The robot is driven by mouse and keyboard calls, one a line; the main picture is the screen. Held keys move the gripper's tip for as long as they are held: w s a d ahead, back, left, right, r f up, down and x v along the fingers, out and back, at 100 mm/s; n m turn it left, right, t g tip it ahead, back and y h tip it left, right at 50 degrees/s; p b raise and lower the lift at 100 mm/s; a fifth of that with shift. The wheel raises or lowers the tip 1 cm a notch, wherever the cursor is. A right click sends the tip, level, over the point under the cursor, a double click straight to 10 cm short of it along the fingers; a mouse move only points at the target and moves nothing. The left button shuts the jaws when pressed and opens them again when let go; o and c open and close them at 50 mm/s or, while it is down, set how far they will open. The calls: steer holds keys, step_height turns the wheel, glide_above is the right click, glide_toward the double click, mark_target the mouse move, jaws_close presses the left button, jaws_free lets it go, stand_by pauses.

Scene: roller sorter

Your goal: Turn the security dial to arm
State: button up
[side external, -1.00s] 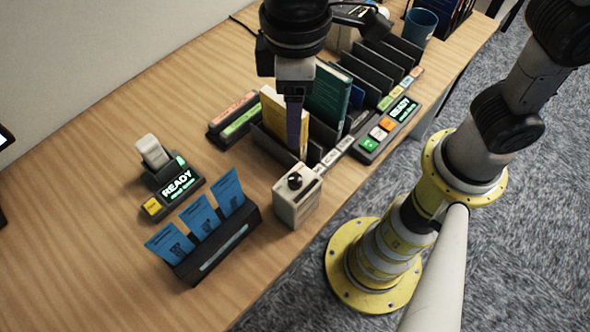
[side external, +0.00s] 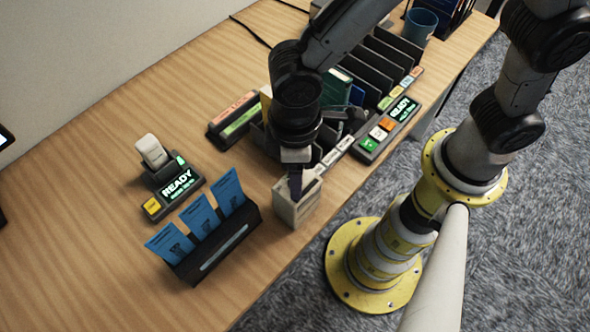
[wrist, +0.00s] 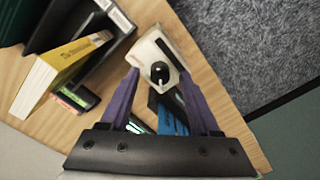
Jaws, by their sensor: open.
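The security dial is a black round knob (wrist: 160,73) with a white mark, on top of a small whitish box (wrist: 150,45). In the side external view the box (side external: 287,208) stands near the desk's front edge, and the knob is hidden behind my gripper. My gripper (side external: 295,198) is above the box, pointing down. In the wrist view my gripper's purple fingers (wrist: 161,75) are spread apart with nothing between them, one on each side of the knob in the picture. I cannot tell whether they touch it.
A black rack with blue cards (side external: 235,243) stands left of the box. A card reader reading READY (side external: 181,185) is farther left. Book slots (side external: 385,60) and a button panel (side external: 388,128) lie behind and right.

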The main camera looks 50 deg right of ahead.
steer(key=shift+f, duration=0.45)
jaws_close()
steer(key=shift+r, duration=0.1)
steer(key=m, duration=1)
stand_by(0.5)
steer(key=shift+m, duration=0.5)
